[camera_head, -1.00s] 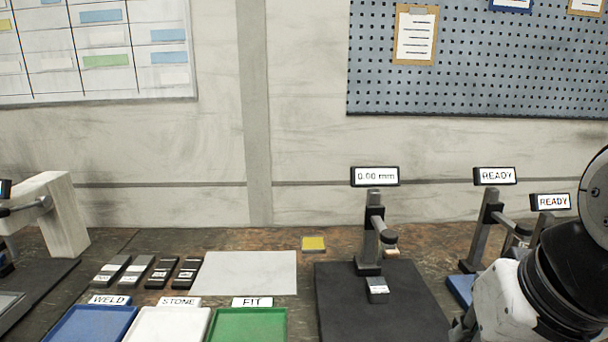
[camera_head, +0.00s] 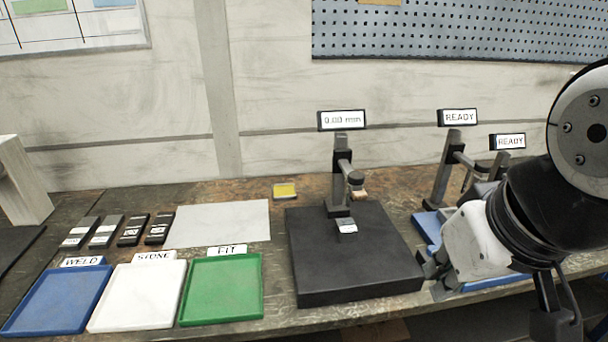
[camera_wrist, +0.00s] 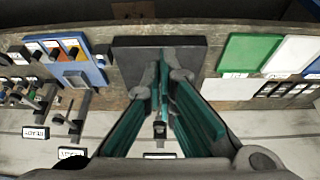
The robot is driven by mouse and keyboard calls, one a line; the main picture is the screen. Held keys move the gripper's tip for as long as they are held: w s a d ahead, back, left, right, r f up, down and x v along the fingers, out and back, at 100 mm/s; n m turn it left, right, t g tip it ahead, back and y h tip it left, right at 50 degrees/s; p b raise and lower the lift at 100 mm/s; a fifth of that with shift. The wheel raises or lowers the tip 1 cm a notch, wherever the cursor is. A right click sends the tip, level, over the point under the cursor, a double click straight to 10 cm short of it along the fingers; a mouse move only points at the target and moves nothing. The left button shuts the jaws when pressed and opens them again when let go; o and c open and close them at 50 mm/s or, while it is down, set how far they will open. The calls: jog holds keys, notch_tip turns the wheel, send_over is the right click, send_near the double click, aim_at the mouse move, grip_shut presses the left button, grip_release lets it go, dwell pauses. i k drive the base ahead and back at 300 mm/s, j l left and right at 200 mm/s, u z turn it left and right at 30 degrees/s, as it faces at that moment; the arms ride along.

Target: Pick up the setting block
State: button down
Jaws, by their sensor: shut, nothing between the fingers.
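A small grey block with a pale label (camera_head: 347,229), which looks like the setting block, sits on the black base plate (camera_head: 350,275) in front of the gauge stand's column. My gripper (camera_head: 435,275) is to the right of the block, near the plate's right edge, apart from the block and holding nothing. In the wrist view my gripper (camera_wrist: 163,62) has its teal fingers together at the tips, over the plate (camera_wrist: 130,62). I cannot make out the block in that view; the fingers cover the middle of the plate.
The gauge stand (camera_head: 341,180) with its 0.00 mm display rises behind the block. More stands are at the right, beside my arm. Blue (camera_head: 58,300), white (camera_head: 135,295) and green (camera_head: 222,288) trays, several dark blocks (camera_head: 105,231) and a pale sheet (camera_head: 220,223) are left.

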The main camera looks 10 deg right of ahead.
aim_at(347, 231)
jog(key=i+l, duration=0.1)
jog(key=l, duration=0.35)
jog(key=i+l+u, duration=0.1)
jog(key=l, duration=0.4)
jog(key=i+l, duration=0.15)
jog(key=l, duration=0.3)
